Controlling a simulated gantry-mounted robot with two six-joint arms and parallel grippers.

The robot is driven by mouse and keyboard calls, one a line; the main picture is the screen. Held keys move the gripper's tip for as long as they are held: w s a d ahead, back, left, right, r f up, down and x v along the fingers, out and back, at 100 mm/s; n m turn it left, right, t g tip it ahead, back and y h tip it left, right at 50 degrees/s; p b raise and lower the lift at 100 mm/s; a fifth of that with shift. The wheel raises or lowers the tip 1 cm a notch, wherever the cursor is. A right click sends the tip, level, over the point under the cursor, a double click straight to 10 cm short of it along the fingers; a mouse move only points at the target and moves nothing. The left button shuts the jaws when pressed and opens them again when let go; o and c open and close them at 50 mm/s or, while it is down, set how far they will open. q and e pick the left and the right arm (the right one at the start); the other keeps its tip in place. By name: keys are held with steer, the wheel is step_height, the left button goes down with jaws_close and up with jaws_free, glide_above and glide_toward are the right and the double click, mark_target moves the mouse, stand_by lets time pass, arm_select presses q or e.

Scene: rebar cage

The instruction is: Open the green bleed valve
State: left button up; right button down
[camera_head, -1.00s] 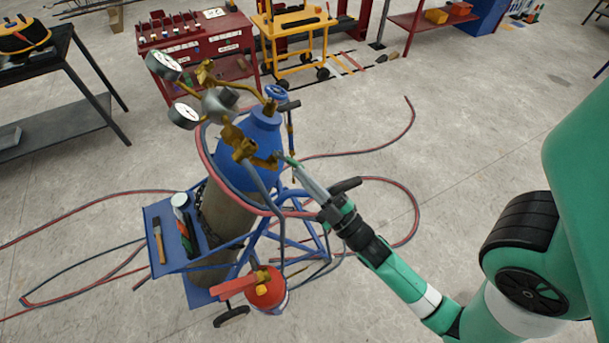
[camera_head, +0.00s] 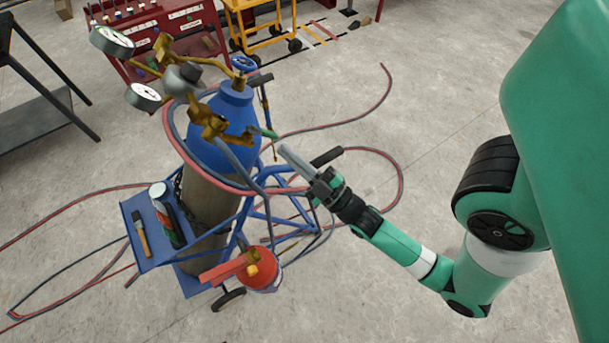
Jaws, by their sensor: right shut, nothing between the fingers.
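The green bleed valve handle (camera_head: 264,132) is a small lever at the right end of the brass regulator fittings (camera_head: 207,120), beside the blue-topped gas cylinder (camera_head: 222,135). My right gripper (camera_head: 284,150) comes in from the lower right. Its fingers are shut and empty, a short gap below and right of the green handle. The handle sticks out to the right; its exact turn is hard to tell at this size. My left gripper is not in view.
The cylinder stands on a blue cart (camera_head: 153,235) with a brush and small containers on its shelf. A red fire extinguisher (camera_head: 262,277) is at its front. Red and blue hoses (camera_head: 395,165) loop over the floor. Two gauges (camera_head: 112,41) sit at the upper left.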

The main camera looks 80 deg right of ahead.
steer(key=d+f+v, duration=0.1)
steer(key=v, duration=1)
steer(key=shift+d+p, duration=0.2)
steer(key=shift+p, duration=0.25)
steer(key=shift+f, duration=0.15)
